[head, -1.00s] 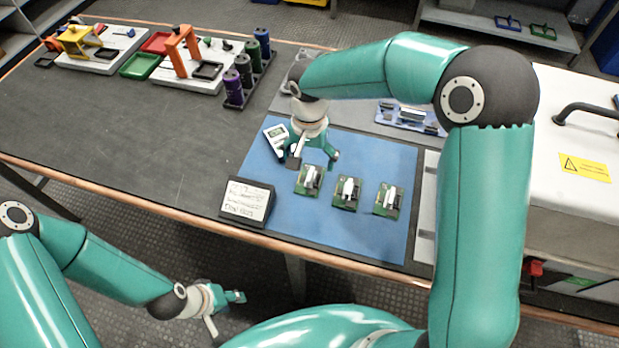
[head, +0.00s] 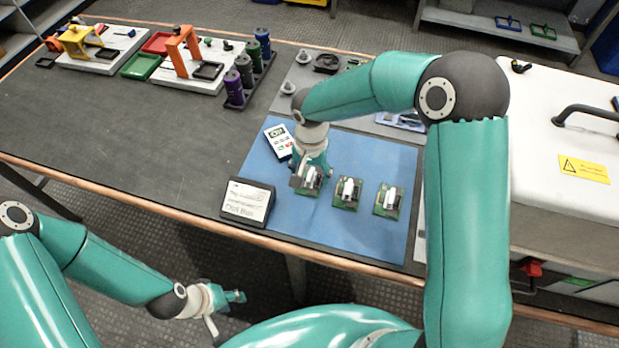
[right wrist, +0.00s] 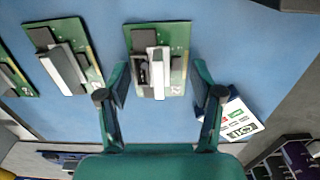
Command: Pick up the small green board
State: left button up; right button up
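Three small green boards lie in a row on the blue mat (head: 368,230), each carrying a white block and dark parts. The left board (head: 307,190) is partly hidden by my right gripper (head: 312,175) in the head view. The middle board (head: 347,204) and the right board (head: 389,213) are clear. In the right wrist view, my right gripper (right wrist: 160,98) is open, its fingers to either side of the near end of a green board (right wrist: 178,42), with nothing held. My left gripper (head: 226,308) hangs empty off the table's front edge, its fingers apart.
A white cabinet (head: 560,150) with a handle bounds the right side.

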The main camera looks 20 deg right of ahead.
aim_at(310, 174)
grip_shut()
dwell(0.3)
jog(key=shift+a+r, duration=0.1)
jog(key=shift+r, duration=0.4)
notch_tip(310, 174, up, 19)
jog(key=p, duration=0.1)
